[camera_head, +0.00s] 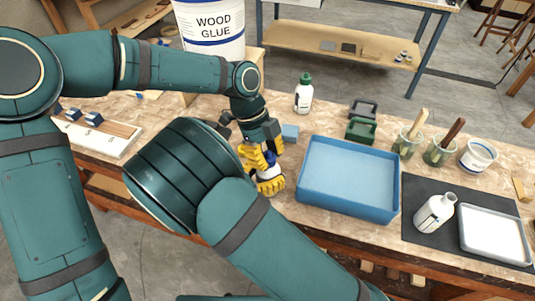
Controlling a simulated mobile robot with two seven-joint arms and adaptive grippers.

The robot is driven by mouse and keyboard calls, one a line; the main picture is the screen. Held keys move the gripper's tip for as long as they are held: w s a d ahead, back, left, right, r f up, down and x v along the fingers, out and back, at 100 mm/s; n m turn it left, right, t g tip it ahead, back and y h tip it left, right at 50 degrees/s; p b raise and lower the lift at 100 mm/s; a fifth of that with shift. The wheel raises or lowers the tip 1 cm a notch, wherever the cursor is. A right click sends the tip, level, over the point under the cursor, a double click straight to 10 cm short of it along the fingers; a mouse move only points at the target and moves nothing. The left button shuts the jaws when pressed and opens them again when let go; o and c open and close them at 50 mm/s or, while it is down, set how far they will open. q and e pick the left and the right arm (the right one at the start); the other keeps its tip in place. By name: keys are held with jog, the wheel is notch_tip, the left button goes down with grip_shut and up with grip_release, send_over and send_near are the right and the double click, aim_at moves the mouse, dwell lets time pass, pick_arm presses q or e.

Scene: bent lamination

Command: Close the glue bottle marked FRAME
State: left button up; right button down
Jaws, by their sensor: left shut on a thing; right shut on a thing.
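A white glue bottle (268,173) with a dark blue top (270,157) is held near the front edge of the bench, mostly covered by yellow fingers. Its label cannot be read, so I cannot tell whether it says FRAME. My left gripper (257,153) comes down from above and is shut at the blue top. My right gripper (271,185) is shut around the white body just below. Its wrist and base are hidden behind my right arm. I cannot tell whether the top is seated on the neck.
A blue tray (350,205) lies just to the right. A green-capped bottle (303,93) stands behind. An open white bottle (434,214) stands on a dark mat (418,188) beside a grey tray (495,263). Brush jars (408,143) stand at the back right.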

dwell(0.9)
pick_arm(q)
jog(key=o, duration=0.7)
jog(key=shift+c, duration=0.2)
jog(key=shift+r, duration=2.25)
